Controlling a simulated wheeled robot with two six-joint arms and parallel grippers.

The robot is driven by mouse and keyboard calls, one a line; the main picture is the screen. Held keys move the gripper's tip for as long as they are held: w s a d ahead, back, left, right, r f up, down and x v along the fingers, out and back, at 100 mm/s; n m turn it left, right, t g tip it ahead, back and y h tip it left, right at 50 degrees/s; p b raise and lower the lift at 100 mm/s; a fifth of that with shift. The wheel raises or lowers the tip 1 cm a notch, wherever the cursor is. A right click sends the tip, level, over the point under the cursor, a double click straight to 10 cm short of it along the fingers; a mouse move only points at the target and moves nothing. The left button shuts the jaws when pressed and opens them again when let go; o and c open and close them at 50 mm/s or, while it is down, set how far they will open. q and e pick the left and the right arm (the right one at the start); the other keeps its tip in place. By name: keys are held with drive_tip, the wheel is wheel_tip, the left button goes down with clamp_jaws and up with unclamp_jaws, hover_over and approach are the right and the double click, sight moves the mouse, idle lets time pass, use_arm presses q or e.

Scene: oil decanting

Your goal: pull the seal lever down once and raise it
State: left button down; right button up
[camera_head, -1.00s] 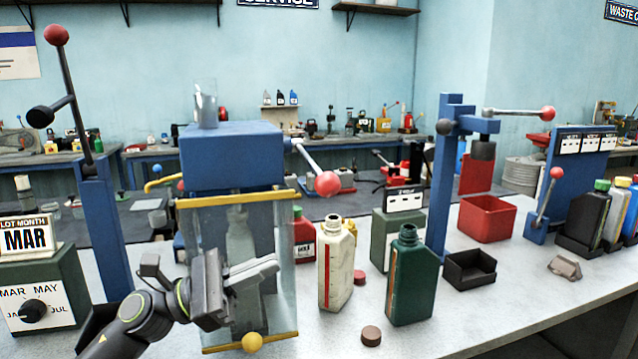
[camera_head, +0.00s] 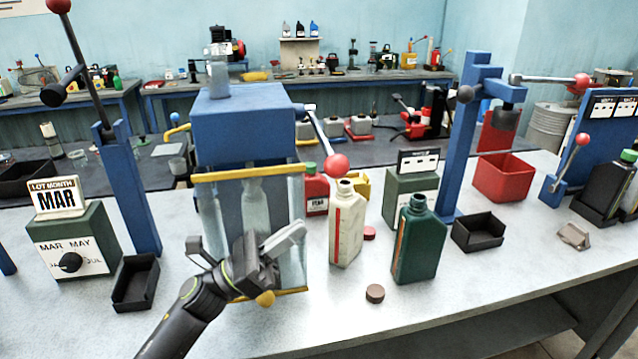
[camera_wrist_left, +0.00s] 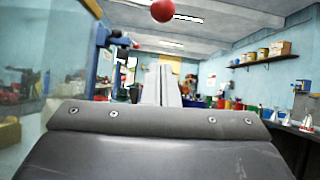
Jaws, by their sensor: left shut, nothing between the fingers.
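Several levers with red ball knobs show, none labelled as the seal lever. One arm with a red ball (camera_head: 336,163) slopes down from the right side of the blue-topped clear cabinet (camera_head: 245,130). The blue press (camera_head: 470,130) has a near-level lever with a red ball (camera_head: 583,82). The left blue post (camera_head: 128,190) has a raised lever with a red ball (camera_head: 58,5). My left gripper (camera_head: 290,237) is shut and empty, in front of the cabinet, below and left of its knob. The left wrist view shows its fingers (camera_wrist_left: 162,85) with a red ball (camera_wrist_left: 163,10) above, apart. My right gripper is out of view.
A cream bottle (camera_head: 346,225) and a green bottle (camera_head: 418,243) stand right of my left gripper. A brown cap (camera_head: 375,293) lies in front. A black tray (camera_head: 477,232) and red bin (camera_head: 503,178) are near the press. The lot-month dial box (camera_head: 75,243) stands at left.

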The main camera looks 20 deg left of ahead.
use_arm(q)
drive_tip(key=w+d+r+p, duration=0.3)
drive_tip(key=r+p, duration=0.2)
drive_tip(key=r, duration=0.1)
drive_tip(key=shift+d+r, duration=0.35)
drive_tip(key=shift+d, duration=0.05)
